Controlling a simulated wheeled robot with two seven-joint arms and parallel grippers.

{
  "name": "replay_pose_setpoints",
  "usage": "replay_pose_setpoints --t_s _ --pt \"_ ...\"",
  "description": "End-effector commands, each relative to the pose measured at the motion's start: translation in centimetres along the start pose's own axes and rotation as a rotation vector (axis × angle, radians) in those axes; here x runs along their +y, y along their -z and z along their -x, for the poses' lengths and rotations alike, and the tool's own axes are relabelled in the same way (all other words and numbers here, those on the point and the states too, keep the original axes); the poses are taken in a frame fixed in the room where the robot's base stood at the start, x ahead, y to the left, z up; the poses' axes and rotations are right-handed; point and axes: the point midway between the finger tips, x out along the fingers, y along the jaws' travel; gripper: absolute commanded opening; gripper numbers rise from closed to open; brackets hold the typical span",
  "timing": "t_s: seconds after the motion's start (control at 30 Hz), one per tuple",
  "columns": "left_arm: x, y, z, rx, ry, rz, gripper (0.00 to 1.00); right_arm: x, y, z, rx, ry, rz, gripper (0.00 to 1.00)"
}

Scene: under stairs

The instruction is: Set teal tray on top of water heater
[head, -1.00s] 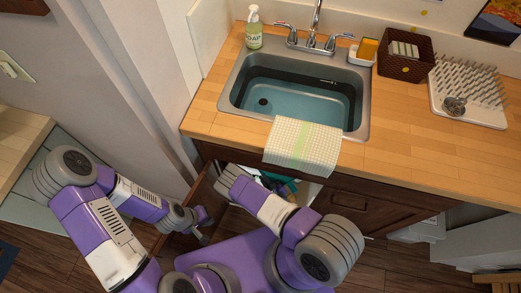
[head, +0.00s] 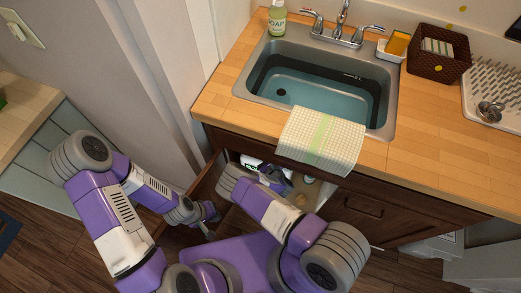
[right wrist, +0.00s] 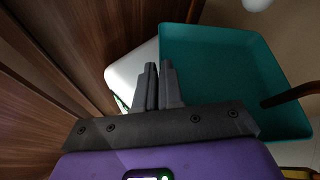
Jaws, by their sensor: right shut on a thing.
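The teal tray (right wrist: 235,65) fills the upper right of the right wrist view, with its open inside facing the camera. My right gripper (right wrist: 159,80) has its fingers nearly together at the tray's left edge, shut on it. In the head view my right arm reaches into the open cabinet under the sink, where the right gripper (head: 276,178) partly shows; the tray is not clear there. A white rounded body (right wrist: 122,78) stands left of the tray; I cannot tell whether it is the water heater. My left gripper (head: 207,216) is low by the open cabinet door; its fingers are too small to judge.
The open cabinet door (head: 205,188) stands left of the opening. A checked towel (head: 320,140) hangs over the counter edge above it. A brown bar (right wrist: 290,95) crosses the tray's right side. The sink (head: 320,90) holds water.

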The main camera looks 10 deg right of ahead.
Motion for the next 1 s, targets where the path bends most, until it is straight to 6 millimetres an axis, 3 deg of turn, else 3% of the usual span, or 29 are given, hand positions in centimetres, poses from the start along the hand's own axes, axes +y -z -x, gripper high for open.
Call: replay_pose_setpoints --t_s 0.1,0.47,0.67,1.0 --pt "-0.4 0.0 -0.9 0.0 0.0 0.0 0.0 -0.2 -0.7 -2.3 -0.004 0.0 0.0 0.0" --pt "-0.7 0.1 -1.9 0.0 0.0 0.0 0.0 -0.6 -1.9 -5.3 -0.003 0.0 0.0 0.0" --pt "-1.5 0.1 -3.9 -0.001 0.0 0.0 0.0 0.3 1.2 -6.3 0.0 0.001 -0.001 0.0" --pt "-1.4 0.2 -3.9 0.0 0.0 0.0 0.0 0.4 1.3 -6.3 -0.001 0.001 0.0 0.0"
